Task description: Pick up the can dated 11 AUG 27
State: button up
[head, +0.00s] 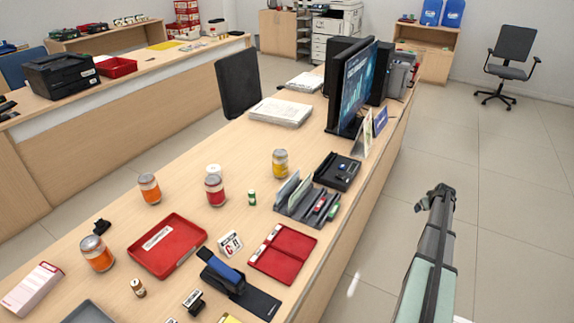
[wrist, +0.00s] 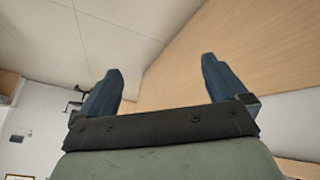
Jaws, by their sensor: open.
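Several cans stand upright on the wooden counter (head: 130,215) in the head view. One orange-labelled can (head: 149,188) is at the left, and a larger-looking orange can (head: 97,253) is nearer. A red-labelled can (head: 214,190) is in the middle and a yellow-labelled can (head: 280,163) is to its right. No date is legible on any can. My gripper (head: 435,197) is off the counter's right side, over the floor. In the wrist view my gripper (wrist: 160,78) is open and empty, its two dark fingers apart.
A monitor (head: 353,88) rises at the counter's far end.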

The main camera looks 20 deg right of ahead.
jog(key=w+a+r+n+g+y, duration=0.1)
jog(key=w+a+r+n+y, duration=0.2)
jog(key=w+a+r+n, duration=1.2)
jog(key=n+g, duration=0.4)
jog(key=n, duration=0.1)
send_near(280, 162)
jog(key=w, duration=0.1)
jog(key=w+d+r, duration=0.1)
jog(key=w, duration=0.1)
jog(key=shift+w+d+r+y, duration=0.15)
jog(key=shift+d+r+y, duration=0.1)
jog(key=shift+y, duration=0.15)
jog(key=shift+a, duration=0.15)
jog(key=shift+f+n, duration=0.25)
jog(key=shift+n, duration=0.05)
notch_tip(280, 162, down, 13)
jog(key=shift+f, duration=0.15)
jog(key=shift+c, duration=0.3)
